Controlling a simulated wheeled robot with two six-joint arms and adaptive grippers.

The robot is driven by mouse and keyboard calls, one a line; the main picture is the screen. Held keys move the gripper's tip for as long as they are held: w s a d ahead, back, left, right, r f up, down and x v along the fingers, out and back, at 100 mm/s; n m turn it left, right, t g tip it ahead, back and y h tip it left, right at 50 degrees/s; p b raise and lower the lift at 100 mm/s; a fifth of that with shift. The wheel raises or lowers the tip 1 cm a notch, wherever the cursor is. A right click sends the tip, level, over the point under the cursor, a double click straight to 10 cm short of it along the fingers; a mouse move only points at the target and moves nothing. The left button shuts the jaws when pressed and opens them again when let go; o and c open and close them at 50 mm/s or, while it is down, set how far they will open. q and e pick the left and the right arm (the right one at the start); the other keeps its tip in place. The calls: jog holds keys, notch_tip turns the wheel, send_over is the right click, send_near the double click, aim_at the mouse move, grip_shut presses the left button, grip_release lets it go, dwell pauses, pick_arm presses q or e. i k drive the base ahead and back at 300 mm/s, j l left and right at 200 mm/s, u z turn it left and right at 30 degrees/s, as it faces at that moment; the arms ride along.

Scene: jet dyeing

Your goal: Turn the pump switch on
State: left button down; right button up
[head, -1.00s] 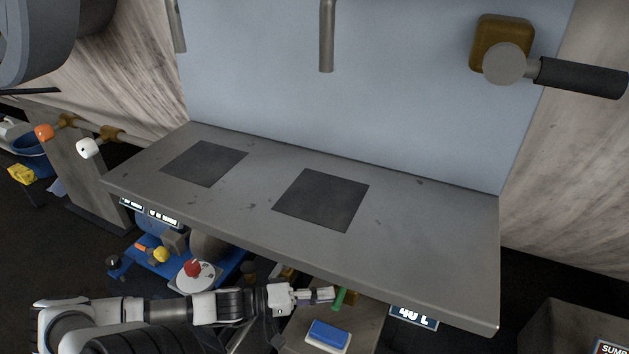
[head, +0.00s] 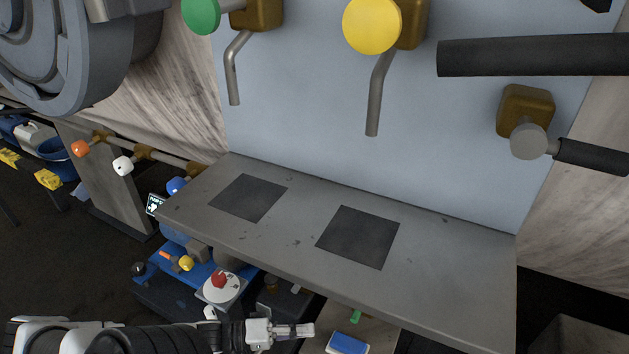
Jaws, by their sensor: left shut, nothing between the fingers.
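A red knob (head: 219,280) sits on a round white plate (head: 222,292) on the blue equipment below the grey shelf. It looks like a rotary switch, but I cannot read a label on it or tell its setting. A small lit sign (head: 155,204) stands left of the shelf; its text is too small to read surely. My left gripper (head: 306,331) is shut and empty at the bottom, right of and nearer than the red knob, apart from it. My right gripper is out of view.
The grey shelf (head: 450,270) with two dark square mats overhangs the equipment. Green (head: 201,15) and yellow (head: 372,24) taps are on the wall above. A blue block (head: 347,343) and a green piece (head: 356,316) lie right of my gripper. Orange (head: 81,149) and white (head: 123,166) knobs are at left.

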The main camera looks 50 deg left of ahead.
aim_at(219, 279)
jog(key=k+l, duration=0.25)
jog(key=k, duration=0.2)
jog(key=k+l, duration=0.25)
jog(key=k, duration=0.25)
